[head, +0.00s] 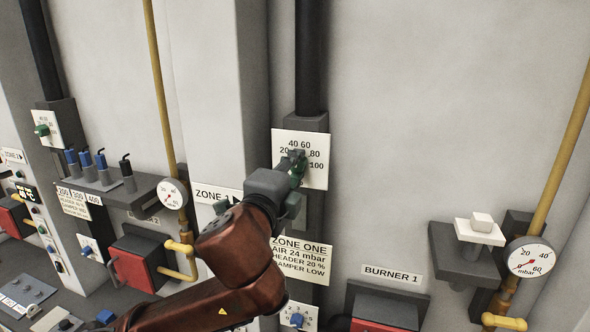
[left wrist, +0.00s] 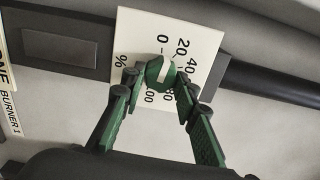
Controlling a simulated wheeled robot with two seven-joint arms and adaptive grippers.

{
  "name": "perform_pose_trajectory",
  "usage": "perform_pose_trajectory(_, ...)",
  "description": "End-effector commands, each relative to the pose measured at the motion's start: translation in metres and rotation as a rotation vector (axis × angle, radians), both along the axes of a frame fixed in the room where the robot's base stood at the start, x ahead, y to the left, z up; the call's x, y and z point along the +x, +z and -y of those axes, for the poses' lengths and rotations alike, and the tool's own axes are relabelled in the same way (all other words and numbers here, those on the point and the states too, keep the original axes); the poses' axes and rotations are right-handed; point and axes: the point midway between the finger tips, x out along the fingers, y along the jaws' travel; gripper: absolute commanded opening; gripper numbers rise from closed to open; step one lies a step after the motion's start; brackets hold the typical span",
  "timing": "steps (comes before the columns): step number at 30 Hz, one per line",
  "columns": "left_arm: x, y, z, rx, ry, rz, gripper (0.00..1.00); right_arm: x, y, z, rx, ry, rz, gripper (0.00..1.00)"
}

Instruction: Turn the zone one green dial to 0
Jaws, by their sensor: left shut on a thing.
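The zone one green dial (left wrist: 162,71) sits on a white scale plate (head: 318,146) marked in percent, below a black vertical pipe. In the left wrist view its pale stripe runs roughly in line with the 0 mark; I cannot tell the exact reading. My left gripper (head: 293,163) is shut on the dial, and in the left wrist view its two green fingers (left wrist: 160,88) close on either side of it. In the head view the gripper hides most of the dial and the 0 mark. My right gripper is not in view.
A zone one placard (head: 301,262) hangs below the plate. Another green dial (head: 42,130) is at the far left. A gauge (head: 530,258) and a white-handled valve (head: 480,229) stand at the right. Wall right of the plate is clear.

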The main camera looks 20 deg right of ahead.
Motion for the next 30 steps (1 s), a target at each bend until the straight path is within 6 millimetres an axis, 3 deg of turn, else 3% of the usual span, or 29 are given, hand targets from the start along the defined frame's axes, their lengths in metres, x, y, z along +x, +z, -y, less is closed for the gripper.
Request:
perform_pose_trajectory(12, -0.0003, -0.001, 0.0014, -0.209, -0.003, -0.146, 0.04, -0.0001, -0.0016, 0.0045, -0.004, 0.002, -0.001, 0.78)
perform_pose_trajectory(30, -0.0002, 0.0001, 0.0008, -0.263, -0.002, -0.18, 0.04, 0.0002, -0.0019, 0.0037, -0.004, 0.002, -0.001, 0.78)
